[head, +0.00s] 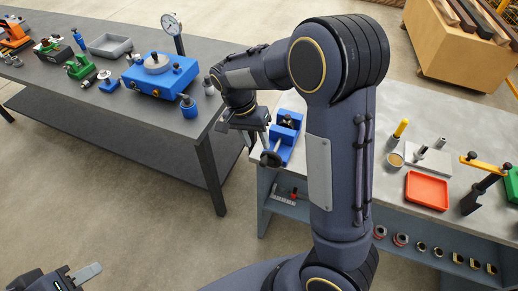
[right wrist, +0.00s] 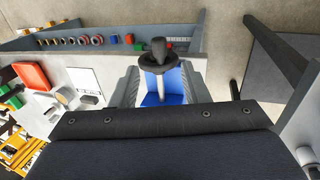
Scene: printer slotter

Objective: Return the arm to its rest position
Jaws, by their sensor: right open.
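My right arm rises up the middle of the head view and bends over to the left. The gripper is open, and I see nothing held. In the right wrist view, the vise (right wrist: 170,85) with its black-knobbed screw (right wrist: 158,58) shows beyond the dark gripper body. Whether the gripper touches the screw I cannot tell. My left gripper (head: 78,275) is at the lower left corner, partly cut off, over bare floor; its jaw opening is unclear.
The right bench (head: 400,210) holds a red tray (head: 427,189), a yellow-handled tool (head: 399,130) and a yellow-and-black clamp (head: 485,175). The left dark bench (head: 60,97) holds a blue block fixture (head: 160,76), a dial gauge (head: 172,27) and a grey tray (head: 110,45). The floor at lower left is clear.

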